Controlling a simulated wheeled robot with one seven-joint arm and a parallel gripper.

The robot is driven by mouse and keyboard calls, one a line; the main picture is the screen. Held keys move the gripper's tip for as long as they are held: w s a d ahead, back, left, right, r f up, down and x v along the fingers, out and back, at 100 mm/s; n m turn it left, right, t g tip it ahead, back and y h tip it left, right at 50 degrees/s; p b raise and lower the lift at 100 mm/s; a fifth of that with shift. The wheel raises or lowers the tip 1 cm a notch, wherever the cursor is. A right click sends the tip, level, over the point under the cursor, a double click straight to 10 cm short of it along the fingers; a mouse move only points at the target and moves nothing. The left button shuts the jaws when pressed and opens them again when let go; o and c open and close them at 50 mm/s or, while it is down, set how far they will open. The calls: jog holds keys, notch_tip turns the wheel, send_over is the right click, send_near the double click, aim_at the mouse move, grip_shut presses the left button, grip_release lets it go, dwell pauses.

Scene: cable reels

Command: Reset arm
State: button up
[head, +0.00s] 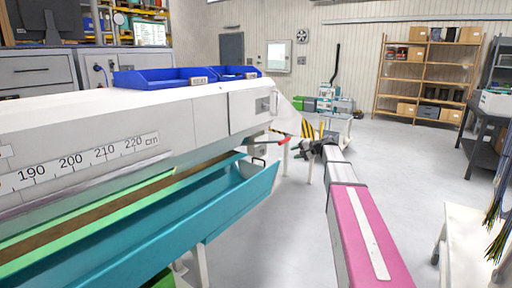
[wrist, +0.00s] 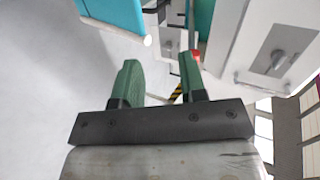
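My arm reaches forward from the lower right in the head view, past the right end of the long white machine (head: 190,120). My gripper (head: 308,150) is small and dark there, and its fingers are hard to make out. In the wrist view my gripper (wrist: 160,72) shows two green fingers standing apart with nothing between them. It is open and empty. Behind the fingers are part of the machine's white housing with a grey knob (wrist: 278,60) and a teal part (wrist: 112,12).
A teal trough (head: 225,205) runs along the machine's front, left of my arm. Blue bins (head: 165,78) sit on top of the machine. A white table (head: 475,240) with hanging cables (head: 497,210) is at right. Shelves (head: 428,75) stand far back. Grey floor between is clear.

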jog(key=s+a+f+n+g+h, duration=0.2)
jog(key=s+a+f+g+h, duration=0.15)
jog(key=s+f, duration=0.95)
jog(key=s+d+f+n+g+h, duration=0.1)
jog(key=s+f+n+h, duration=0.1)
jog(key=s+f, duration=0.5)
jog(key=s+f+n+g+h, duration=0.1)
jog(key=s+f+h, duration=0.4)
jog(key=s, duration=1.5)
jog(key=shift+s+d+f+n+g, duration=0.15)
jog(key=shift+d+f+n+g, duration=0.25)
jog(key=shift+f+g, duration=0.45)
jog(key=shift+f+h, duration=0.1)
jog(key=shift+h, duration=0.15)
